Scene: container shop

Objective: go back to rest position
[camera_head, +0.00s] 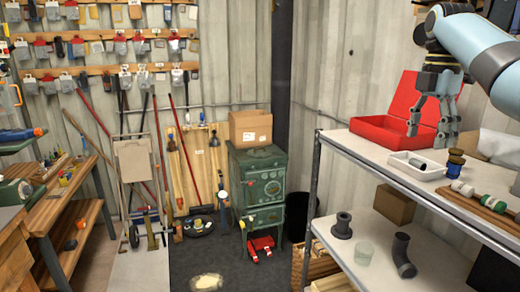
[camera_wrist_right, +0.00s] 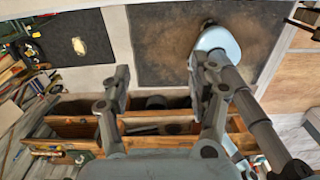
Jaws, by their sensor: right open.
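My right gripper (camera_head: 429,130) hangs fingers-down at the upper right of the head view, above the top of the right-hand shelf unit. Its fingers are apart with nothing between them, and they partly hide an open red case (camera_head: 380,128). In the right wrist view, both fingers of the right gripper (camera_wrist_right: 160,76) are spread and empty. My left gripper is not in view.
A white tray (camera_head: 433,174) and small dark cups (camera_head: 455,163) stand on the shelf top (camera_head: 350,147) below the right gripper. A green stove (camera_head: 258,185) with a cardboard box (camera_head: 250,126) stands at the back.

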